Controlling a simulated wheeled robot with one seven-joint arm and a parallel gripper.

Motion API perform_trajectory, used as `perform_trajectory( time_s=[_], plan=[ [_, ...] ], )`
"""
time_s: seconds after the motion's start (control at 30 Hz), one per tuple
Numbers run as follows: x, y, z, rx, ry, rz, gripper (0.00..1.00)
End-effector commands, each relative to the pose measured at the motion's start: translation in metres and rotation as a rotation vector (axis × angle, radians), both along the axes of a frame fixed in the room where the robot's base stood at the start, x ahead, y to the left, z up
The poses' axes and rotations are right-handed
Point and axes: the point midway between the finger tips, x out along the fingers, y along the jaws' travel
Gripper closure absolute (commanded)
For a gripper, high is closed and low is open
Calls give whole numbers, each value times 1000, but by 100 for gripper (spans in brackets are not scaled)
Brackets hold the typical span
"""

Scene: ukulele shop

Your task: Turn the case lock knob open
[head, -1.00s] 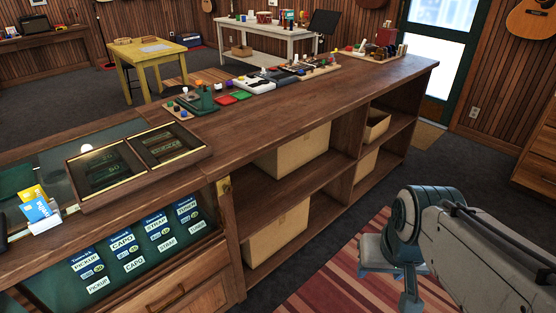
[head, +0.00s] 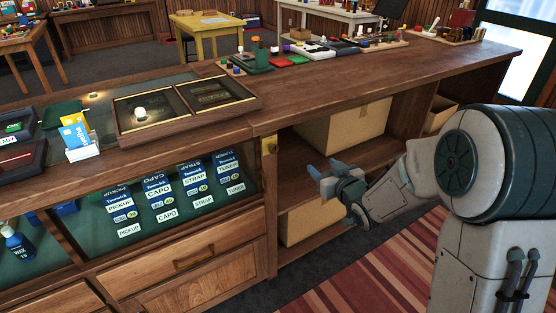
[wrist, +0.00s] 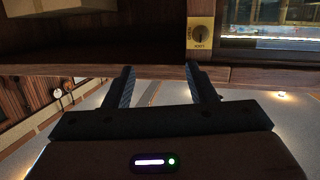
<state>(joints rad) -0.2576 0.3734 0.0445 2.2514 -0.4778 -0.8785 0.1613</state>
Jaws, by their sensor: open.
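The case lock knob is a dark round knob on a small brass plate (head: 270,146), on the wooden post at the right end of the glass-fronted display case (head: 160,190). In the wrist view the knob (wrist: 200,34) shows on its plate at upper right, with small lettering that I cannot read fully. My gripper (head: 322,176) is open and empty, to the right of and a little below the lock in the head view. In the wrist view its two fingers (wrist: 160,82) point toward the cabinet, with the knob just beyond the right finger. They appear apart from it.
The counter top (head: 330,90) holds two framed trays, a card holder (head: 80,140) and several small items. Open shelves with cardboard boxes (head: 345,128) lie right of the lock. A wooden drawer (head: 190,262) sits below the case. A striped rug (head: 370,265) covers the floor in front.

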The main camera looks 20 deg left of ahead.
Motion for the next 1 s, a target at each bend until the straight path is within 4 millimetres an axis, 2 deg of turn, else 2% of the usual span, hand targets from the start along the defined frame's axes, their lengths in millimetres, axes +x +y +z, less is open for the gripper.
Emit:
perform_trajectory(
  time_s=[0.03, 0.1, 0.2, 0.43, 1.0],
  plan=[
    [-1, 16, -18, 39, -22, 45, 49],
    [-4, 32, -25, 92, -55, 96, 49],
    [-9, 46, -32, 148, -88, 147, 49],
    [-8, 63, -33, 194, -114, 187, 49],
    [58, 141, -33, 190, -113, 186, 49]
  ],
)
